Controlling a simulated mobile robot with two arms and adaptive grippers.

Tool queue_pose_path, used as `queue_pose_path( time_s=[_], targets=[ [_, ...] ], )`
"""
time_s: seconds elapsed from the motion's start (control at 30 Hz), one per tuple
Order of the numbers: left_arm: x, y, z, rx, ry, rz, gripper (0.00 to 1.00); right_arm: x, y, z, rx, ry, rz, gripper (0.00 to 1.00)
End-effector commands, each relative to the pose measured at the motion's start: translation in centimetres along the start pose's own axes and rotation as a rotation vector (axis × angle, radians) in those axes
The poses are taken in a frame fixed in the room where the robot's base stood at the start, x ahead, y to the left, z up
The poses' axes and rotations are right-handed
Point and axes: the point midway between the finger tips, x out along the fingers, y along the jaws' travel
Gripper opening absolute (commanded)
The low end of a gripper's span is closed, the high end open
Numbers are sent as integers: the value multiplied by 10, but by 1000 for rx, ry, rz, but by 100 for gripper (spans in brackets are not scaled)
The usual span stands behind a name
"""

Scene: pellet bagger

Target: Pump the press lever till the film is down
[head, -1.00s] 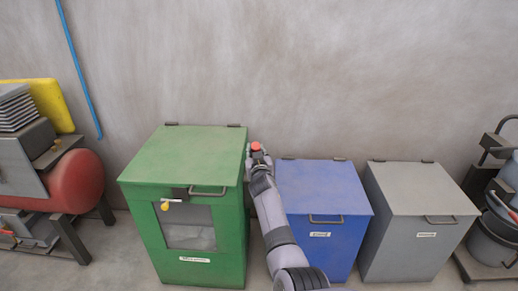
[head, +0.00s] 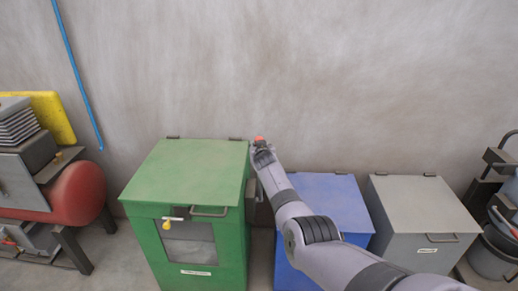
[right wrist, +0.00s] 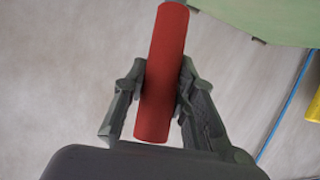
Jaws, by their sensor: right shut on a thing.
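The green press box (head: 187,174) stands on the floor at centre left in the head view, its lid shut. Its front window (head: 188,243) shows pale film inside; how far down the film lies I cannot tell. My right gripper (head: 262,146) is at the box's right rear side and is shut on the red lever handle (right wrist: 163,75), which lies between both fingers in the right wrist view. In the head view only a bit of the red handle (head: 259,138) shows above the gripper. The rest of the lever is hidden. My left gripper is not in view.
A blue bin (head: 333,193) and a grey bin (head: 421,203) stand to the right of the green box, the blue one partly behind my right arm. A yellow latch (head: 167,224) is on the box front. A red tank (head: 78,193) stands at left. A wall is close behind.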

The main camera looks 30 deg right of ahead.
Motion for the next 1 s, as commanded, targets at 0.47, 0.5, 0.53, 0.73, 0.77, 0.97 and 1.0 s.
queue_pose_path(
  time_s=[0.47, 0.5, 0.53, 0.73, 0.77, 0.97, 1.0],
  targets=[
    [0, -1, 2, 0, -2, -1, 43, 0, 0, 1, -2, -1, 1, 42],
    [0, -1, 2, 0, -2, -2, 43, 0, 0, 1, -2, -1, 0, 44],
    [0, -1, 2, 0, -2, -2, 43, 0, 0, 1, -2, -1, 0, 46],
    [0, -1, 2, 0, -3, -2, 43, 0, 0, 1, -1, -1, 0, 46],
    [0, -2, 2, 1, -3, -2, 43, 0, 0, 1, -1, -1, 0, 46],
    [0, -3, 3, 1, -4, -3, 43, -3, 0, 2, 0, -1, 3, 46],
    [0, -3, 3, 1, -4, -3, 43, -5, 0, 2, -1, -1, 5, 46]
  ],
)
